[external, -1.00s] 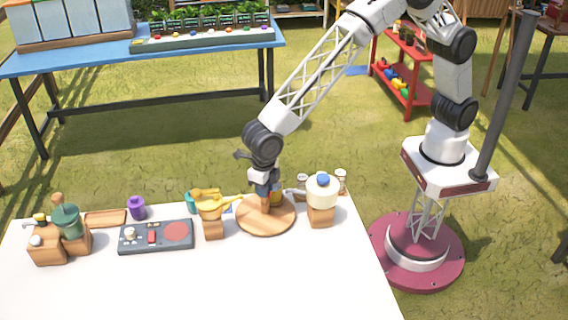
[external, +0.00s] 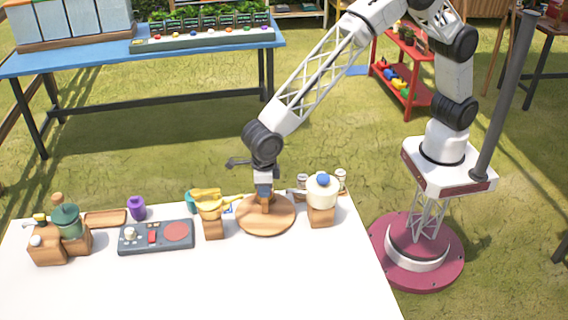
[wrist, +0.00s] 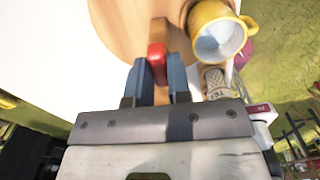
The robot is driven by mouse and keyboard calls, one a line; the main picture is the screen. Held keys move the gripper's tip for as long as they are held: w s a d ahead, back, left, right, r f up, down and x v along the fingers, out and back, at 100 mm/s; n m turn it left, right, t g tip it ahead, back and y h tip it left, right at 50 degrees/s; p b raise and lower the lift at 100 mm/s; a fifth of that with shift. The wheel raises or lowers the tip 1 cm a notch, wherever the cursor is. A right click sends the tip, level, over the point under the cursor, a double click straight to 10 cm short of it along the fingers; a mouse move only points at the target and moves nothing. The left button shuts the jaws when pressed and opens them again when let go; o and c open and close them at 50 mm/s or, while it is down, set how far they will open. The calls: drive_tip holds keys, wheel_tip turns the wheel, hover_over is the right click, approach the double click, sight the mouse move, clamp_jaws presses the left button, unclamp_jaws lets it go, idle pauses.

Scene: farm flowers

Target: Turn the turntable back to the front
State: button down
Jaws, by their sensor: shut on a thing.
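The turntable (external: 265,222) is a round wooden disc on the white table, between a wooden stand with a yellow top and a cream pot. In the wrist view its pale wooden top (wrist: 118,22) fills the upper middle. An upright wooden handle with a red end (wrist: 157,55) stands on it. My gripper (external: 264,193) comes down at the far part of the disc. Its blue fingers (wrist: 158,85) are shut on the handle, one on each side.
The cream pot with a blue knob (external: 322,190) stands close right of the turntable, with small jars (external: 341,181) behind it. The yellow-topped stand (external: 208,205) is close on the left. A grey control panel (external: 156,236) lies further left. The table front is clear.

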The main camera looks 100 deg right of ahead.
drive_tip(key=shift+n, duration=0.8)
drive_tip(key=c, duration=1.1)
unclamp_jaws()
drive_tip(key=shift+o, duration=0.2)
drive_tip(key=shift+r, duration=0.1)
drive_tip(key=shift+r, duration=3.8)
